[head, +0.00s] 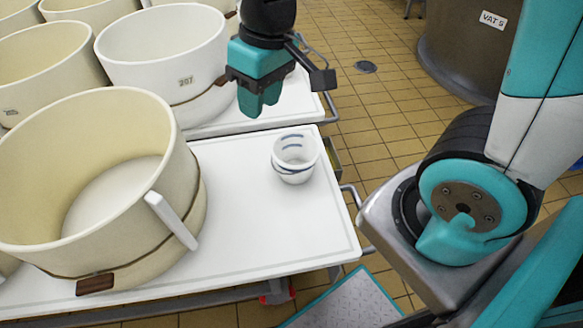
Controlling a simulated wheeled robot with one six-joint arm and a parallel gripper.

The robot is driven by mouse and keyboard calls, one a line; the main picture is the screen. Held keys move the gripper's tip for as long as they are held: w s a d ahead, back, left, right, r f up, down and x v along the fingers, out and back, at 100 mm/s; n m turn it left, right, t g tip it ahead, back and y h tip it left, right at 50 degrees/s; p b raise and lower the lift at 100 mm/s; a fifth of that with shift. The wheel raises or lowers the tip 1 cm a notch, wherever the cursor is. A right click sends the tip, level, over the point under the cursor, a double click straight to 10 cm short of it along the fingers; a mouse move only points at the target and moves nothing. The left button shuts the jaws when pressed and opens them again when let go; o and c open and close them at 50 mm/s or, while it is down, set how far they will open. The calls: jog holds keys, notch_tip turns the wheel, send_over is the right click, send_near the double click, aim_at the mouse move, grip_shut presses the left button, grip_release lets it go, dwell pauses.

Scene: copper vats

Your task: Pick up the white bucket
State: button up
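A small white bucket (293,176) with dark blue bands stands upright on the white cart top (240,235), near its right edge. Its open mouth faces up and its inside looks empty. My gripper (258,106) is above and beyond the bucket, to its left in the picture, with teal fingers pointing down. It is apart from the bucket, and nothing shows held in it. The fingers overlap from this angle, so their gap is hard to see.
A large cream tub (185,190) with a white handle fills the left of the cart. More large tubs, one marked 207 (165,60), stand behind. A brown vat (455,50) stands at top right. Yellow tiled floor (385,125) lies open beyond the cart's right edge.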

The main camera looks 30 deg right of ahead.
aim_at(282, 165)
jog(key=w+d+f+h+b, duration=0.1)
jog(key=w+d+f+b, duration=0.1)
jog(key=f, duration=0.7)
jog(key=w+d+f+m+h+b, duration=0.1)
jog(key=w+d+f+b, duration=0.1)
jog(key=f, duration=0.8)
jog(key=w+d+f+m+h+b, duration=0.1)
jog(key=w+d+f, duration=0.3)
jog(key=f, duration=0.6)
jog(key=shift+w+d+b, duration=0.35)
jog(key=shift+w+b, duration=0.25)
jog(key=shift+b, duration=0.3)
jog(key=shift+w+d+f+b, duration=0.1)
jog(key=shift+f+b, duration=0.05)
jog(key=shift+f, duration=0.85)
jog(key=shift+w+d+f+b, duration=0.1)
jog(key=shift+w+f, duration=0.05)
jog(key=shift+f, duration=0.8)
jog(key=shift+w+d+f+b, duration=0.1)
jog(key=shift+f+b, duration=0.05)
jog(key=shift+f, duration=0.85)
grip_shut()
